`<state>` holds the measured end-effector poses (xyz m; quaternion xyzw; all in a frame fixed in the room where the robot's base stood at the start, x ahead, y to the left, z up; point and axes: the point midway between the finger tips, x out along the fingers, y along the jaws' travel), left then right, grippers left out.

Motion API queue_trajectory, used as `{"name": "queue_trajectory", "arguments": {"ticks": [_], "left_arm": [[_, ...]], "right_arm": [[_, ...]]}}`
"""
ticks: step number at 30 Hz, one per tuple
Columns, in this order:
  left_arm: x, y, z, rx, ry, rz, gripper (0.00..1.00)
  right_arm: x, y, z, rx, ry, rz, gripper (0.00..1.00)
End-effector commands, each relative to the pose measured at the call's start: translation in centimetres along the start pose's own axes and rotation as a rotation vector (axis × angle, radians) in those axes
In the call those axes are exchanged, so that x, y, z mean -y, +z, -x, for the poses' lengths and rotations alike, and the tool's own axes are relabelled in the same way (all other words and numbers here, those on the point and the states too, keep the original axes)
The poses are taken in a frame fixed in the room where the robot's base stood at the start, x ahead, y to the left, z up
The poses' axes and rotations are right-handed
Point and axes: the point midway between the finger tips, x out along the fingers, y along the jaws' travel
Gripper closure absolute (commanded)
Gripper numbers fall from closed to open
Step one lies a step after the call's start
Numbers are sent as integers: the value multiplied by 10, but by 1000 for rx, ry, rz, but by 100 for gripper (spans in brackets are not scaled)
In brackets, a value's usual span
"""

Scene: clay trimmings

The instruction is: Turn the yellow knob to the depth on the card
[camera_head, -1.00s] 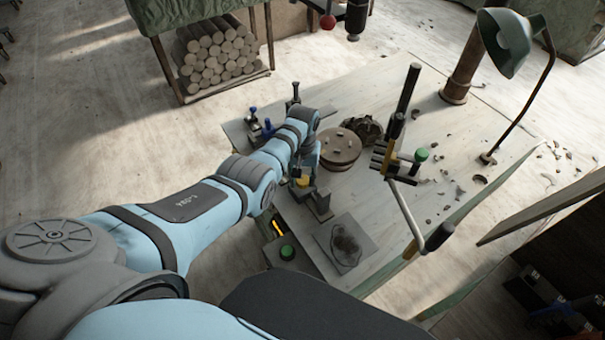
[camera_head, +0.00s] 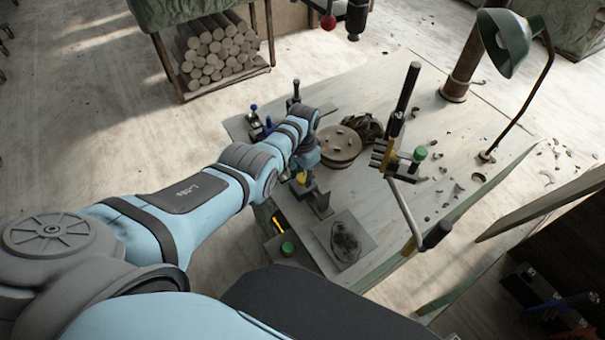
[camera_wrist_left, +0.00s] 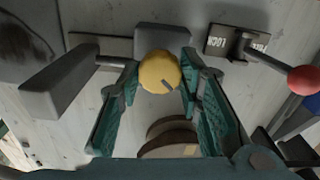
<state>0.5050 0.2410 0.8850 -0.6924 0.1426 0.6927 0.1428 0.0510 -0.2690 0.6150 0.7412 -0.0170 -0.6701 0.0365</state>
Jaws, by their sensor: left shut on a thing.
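The yellow knob (camera_wrist_left: 159,72) sits in the middle of the left wrist view, with a short dark line near its lower right edge. It is also a small yellow spot in the head view (camera_head: 301,178), partly covered by my wrist. My left gripper (camera_wrist_left: 160,80) has one green finger on each side of the knob and is shut on it. In the head view my left gripper (camera_head: 303,168) reaches over the near left part of the table. I cannot make out a depth card in either view. My right gripper is not in view.
A red-ball lever (camera_wrist_left: 302,80) and a plate marked LOCK (camera_wrist_left: 222,40) are close right of the gripper in the wrist view. A round wooden disc (camera_head: 338,146) and an upright clamp with a handle (camera_head: 400,130) stand on the table (camera_head: 440,100). A green lamp (camera_head: 505,40) stands farther right.

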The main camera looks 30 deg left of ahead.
Motion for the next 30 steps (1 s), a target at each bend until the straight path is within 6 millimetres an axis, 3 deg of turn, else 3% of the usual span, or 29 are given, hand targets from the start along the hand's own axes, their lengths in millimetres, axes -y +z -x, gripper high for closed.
{"name": "queue_trajectory", "arguments": {"ticks": [14,15,18,30], "left_arm": [[0,-2,1,-5,-1,-14,96],[0,-2,1,-5,-1,-14,61],[0,-1,0,-4,0,-14,48],[1,-2,6,-4,-1,-13,48]], "right_arm": [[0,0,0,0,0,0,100],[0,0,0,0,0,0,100],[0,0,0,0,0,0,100],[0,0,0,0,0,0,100]]}}
